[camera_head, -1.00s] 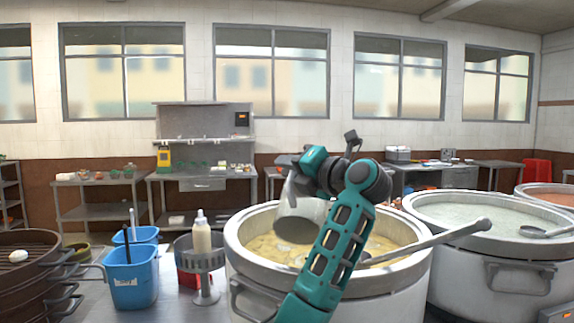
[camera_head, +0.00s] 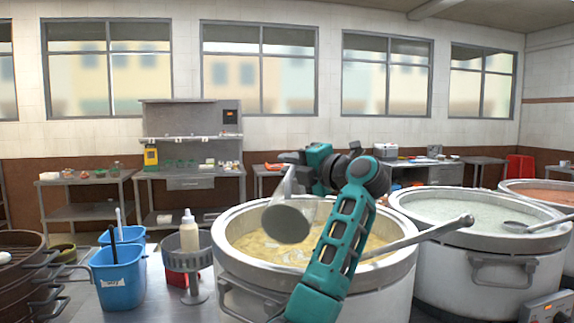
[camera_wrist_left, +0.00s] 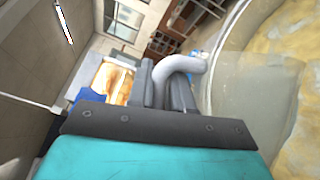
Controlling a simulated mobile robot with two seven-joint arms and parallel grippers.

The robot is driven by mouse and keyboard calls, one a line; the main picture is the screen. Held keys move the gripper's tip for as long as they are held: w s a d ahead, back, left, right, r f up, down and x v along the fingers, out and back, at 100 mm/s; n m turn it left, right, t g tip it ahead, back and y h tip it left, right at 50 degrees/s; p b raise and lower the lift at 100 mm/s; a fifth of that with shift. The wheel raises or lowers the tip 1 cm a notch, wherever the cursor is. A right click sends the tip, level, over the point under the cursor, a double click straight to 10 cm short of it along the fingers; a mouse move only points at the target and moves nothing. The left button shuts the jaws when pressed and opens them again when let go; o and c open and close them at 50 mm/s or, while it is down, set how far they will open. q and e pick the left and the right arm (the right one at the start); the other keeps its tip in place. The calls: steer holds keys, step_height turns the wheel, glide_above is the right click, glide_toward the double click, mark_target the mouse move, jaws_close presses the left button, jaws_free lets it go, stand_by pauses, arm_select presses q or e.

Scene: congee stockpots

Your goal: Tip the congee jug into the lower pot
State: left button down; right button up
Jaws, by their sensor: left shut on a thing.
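In the left wrist view the curved grey handle (camera_wrist_left: 183,66) lies at the fingers. No falling stream of congee shows. The pot is wide, pale, with a broad rim, and my left arm covers part of it. My right gripper is out of view.
A long grey ladle handle (camera_head: 440,229) crosses the pot's right rim. More pots, pale green (camera_head: 460,207) and red-orange (camera_head: 545,192), stand to the right. A squeeze bottle (camera_head: 188,232) on a metal stand, a blue bin (camera_head: 117,278) and dark steamers (camera_head: 20,290) stand left.

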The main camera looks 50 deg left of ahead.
arm_select(q)
steer(key=shift+w+f+m, duration=0.25)
steer(key=shift+w+m, duration=0.4)
steer(key=shift+w, duration=0.1)
steer(key=shift+w+f+m, duration=0.2)
steer(key=shift+w+m, duration=0.4)
steer(key=shift+w, duration=0.2)
steer(key=shift+w+f+m, duration=0.25)
steer(key=shift+w+m, duration=0.4)
steer(key=shift+w, duration=0.1)
steer(key=shift+w+a+r+m, duration=0.1)
steer(key=shift+w+r+m, duration=0.05)
steer(key=shift+w+m, duration=0.4)
steer(key=shift+w+a+r+m, duration=0.1)
steer(key=shift+w+m, duration=0.35)
steer(key=shift+w, duration=0.3)
steer(key=shift+d, duration=0.1)
